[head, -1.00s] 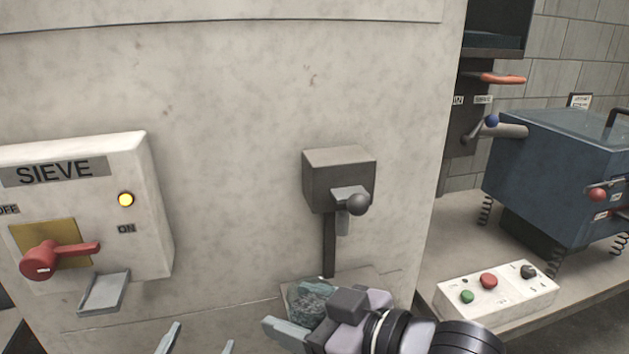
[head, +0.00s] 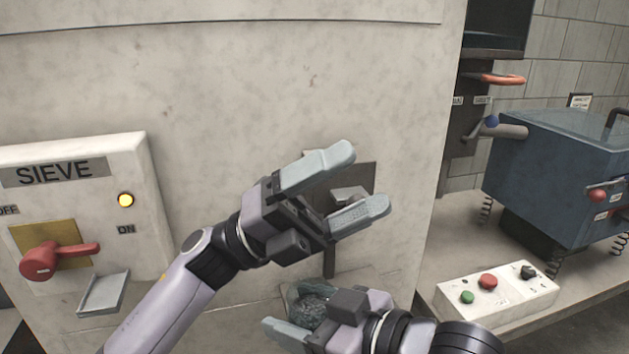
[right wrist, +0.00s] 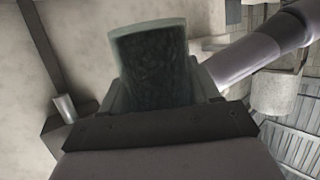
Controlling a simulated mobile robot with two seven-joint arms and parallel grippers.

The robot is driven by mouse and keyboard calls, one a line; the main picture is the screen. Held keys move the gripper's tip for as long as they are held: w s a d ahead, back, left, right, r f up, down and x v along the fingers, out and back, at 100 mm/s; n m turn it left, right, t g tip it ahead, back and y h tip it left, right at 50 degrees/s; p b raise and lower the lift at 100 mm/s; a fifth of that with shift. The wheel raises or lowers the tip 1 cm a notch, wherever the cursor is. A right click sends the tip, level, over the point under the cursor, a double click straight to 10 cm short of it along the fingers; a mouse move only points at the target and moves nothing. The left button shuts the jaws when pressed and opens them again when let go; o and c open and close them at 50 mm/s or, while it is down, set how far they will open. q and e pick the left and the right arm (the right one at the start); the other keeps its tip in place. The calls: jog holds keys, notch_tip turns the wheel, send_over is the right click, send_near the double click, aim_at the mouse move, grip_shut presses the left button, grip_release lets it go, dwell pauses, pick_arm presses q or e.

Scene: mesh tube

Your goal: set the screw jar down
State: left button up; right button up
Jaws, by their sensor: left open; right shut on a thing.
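The screw jar (head: 310,303) is a clear vessel with dark contents. My right gripper (head: 298,318) is shut on it, at the bottom of the head view in front of the wall. In the right wrist view the jar (right wrist: 150,65) stands up between the fingers. I cannot tell whether its base touches anything. My left gripper (head: 346,190) is open, its two pale fingers spread in front of the dark grey lever box (head: 365,172). The fingers hide most of that box and its ball knob.
A SIEVE switch box (head: 130,160) with a red handle (head: 60,262) and a lit yellow lamp is on the left. A button panel (head: 510,298) and a blue spring-mounted machine (head: 550,160) stand on the right bench (head: 450,240). A pale ledge (head: 375,283) shows below the lever box.

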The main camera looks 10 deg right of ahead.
pick_arm(q)
jog(key=s+d+r+m+g+y, duration=0.1)
jog(key=s+d+m+g+y, duration=0.4)
jog(key=m, duration=0.4)
jog(key=r+m+t+y, duration=0.1)
jog(key=m+t+y, duration=1.1)
jog(key=y, duration=0.6)
send_over(314, 282)
jog(key=s, duration=0.2)
jog(key=shift+n+t, duration=0.3)
jog(key=shift+n, duration=0.1)
jog(key=f, duration=1.1)
jog(key=shift+s+a+f, duration=0.1)
jog(key=shift+a+f, duration=0.2)
jog(key=shift+f, duration=0.1)
